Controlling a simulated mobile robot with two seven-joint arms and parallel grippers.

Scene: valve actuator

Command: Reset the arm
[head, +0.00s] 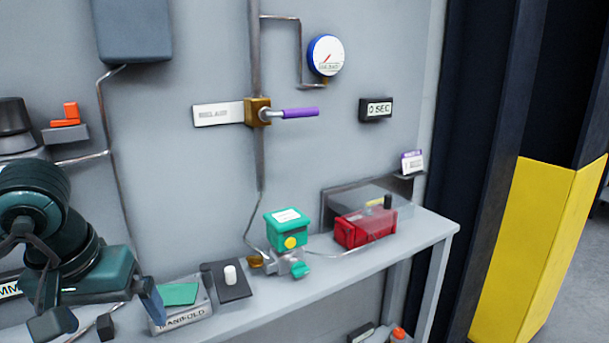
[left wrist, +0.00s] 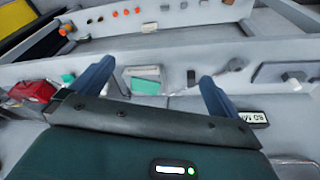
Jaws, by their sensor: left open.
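My left gripper (head: 104,313) is at the lower left of the head view, at the front left of the bench. Its two fingers are spread apart, with nothing held between them. In the left wrist view the fingers (left wrist: 155,85) are also wide apart, above the bench. The manifold block (head: 182,314) with a green top is just right of the gripper in the head view. My right gripper is not in view. A valve on the wall has a brass body (head: 257,112) and a purple handle (head: 300,113) pointing right, roughly level.
A green actuator (head: 287,229) and a red box (head: 365,228) under a clear cover stand on the bench (head: 330,272). A round gauge (head: 326,56) and a "0 SEC" display (head: 376,109) are on the wall. A yellow-and-dark post (head: 517,240) stands at the right.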

